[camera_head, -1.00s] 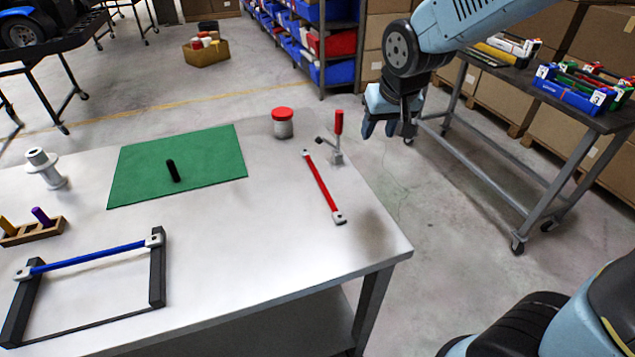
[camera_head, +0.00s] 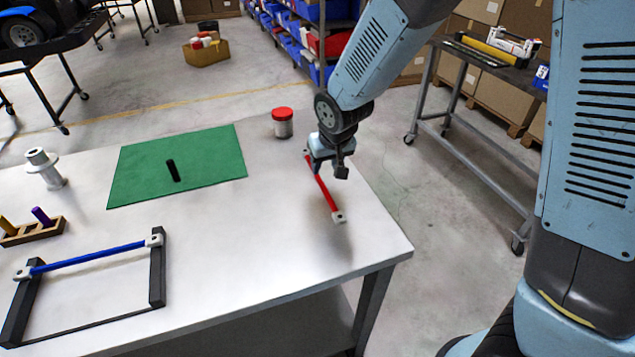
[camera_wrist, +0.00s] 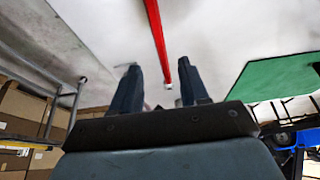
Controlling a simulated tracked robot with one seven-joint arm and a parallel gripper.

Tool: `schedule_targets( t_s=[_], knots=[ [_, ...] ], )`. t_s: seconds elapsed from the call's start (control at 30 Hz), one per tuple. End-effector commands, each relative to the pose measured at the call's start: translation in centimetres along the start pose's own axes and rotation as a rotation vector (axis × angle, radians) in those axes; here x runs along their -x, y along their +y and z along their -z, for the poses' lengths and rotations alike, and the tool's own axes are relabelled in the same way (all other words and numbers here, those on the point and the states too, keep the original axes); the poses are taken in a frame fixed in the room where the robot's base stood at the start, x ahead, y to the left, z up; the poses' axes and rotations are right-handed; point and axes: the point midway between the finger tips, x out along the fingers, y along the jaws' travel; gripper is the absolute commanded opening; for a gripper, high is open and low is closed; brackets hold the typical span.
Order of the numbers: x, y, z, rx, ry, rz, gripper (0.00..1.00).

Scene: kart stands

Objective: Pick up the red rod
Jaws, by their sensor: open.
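The red rod (camera_head: 326,191) lies on the grey table near its right edge, with a pale end piece at its near end. In the wrist view the rod (camera_wrist: 157,38) runs from the top edge down toward the gap between my two dark fingers (camera_wrist: 162,88). The fingers are apart and nothing is between them that I can make out. I cannot tell the exact height of the fingers above the rod.
A red-lidded jar (camera_head: 282,123) stands just left of my gripper. A black frame with a blue rod (camera_head: 90,256) stands at the front left. The table's front right is clear.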

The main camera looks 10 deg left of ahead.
Motion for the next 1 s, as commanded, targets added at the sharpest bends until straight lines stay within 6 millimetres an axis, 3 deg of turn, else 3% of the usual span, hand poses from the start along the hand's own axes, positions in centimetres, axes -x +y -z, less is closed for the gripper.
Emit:
schedule_targets(
  t_s=[0.13,0.43,0.8,1.0],
  knots=[
    [-1.6,0.0,0.0,-0.001,-0.001,-0.001,0.44],
    [-3.1,-0.1,-0.1,0.000,-0.002,0.000,0.44],
    [-7.0,-0.2,-0.1,0.000,-0.001,0.000,0.44],
    [-7.5,-0.2,-0.1,0.000,0.000,0.000,0.44]
  ],
)
